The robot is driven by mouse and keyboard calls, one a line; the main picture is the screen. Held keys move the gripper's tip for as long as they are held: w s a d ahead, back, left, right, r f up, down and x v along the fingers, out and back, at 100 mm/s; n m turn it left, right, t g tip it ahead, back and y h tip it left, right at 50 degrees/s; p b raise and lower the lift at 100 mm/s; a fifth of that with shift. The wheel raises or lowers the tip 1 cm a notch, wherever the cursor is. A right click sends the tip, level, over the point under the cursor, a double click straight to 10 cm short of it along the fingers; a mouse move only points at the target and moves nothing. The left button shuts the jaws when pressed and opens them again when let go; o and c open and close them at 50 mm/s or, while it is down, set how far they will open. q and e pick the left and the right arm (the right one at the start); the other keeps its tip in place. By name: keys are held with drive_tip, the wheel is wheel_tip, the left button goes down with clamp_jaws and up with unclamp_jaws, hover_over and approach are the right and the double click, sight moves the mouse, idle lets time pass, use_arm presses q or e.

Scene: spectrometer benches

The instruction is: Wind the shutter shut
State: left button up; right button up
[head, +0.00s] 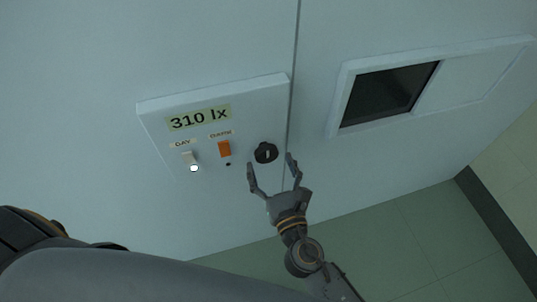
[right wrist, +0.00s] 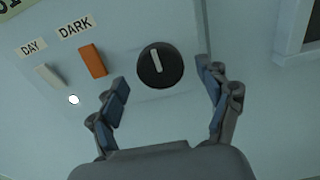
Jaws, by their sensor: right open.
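A black round knob (head: 266,152) with a pale pointer line sits on the right of the white wall panel (head: 152,106). The knob also shows in the right wrist view (right wrist: 160,65), its line close to upright there. The shutter window (head: 388,95) on the wall at the right has a dark opening on its left and a pale panel (head: 468,83) on its right. My right gripper (head: 271,168) is open just below the knob, its fingers spread to either side and apart from it. In the right wrist view my right gripper (right wrist: 164,90) is empty. My left gripper is not visible.
The panel has a display (head: 199,117) reading 310 lx, a pale DAY switch (head: 190,157) with a lit white lamp (head: 194,168) and an orange DARK switch (head: 224,149) with a dark lamp (head: 228,164). Green floor (head: 400,225) lies below the wall.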

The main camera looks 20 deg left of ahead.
drive_tip(key=shift+x, duration=1.15)
drive_tip(key=c, duration=1.1)
drive_tip(key=shift+c, duration=0.3)
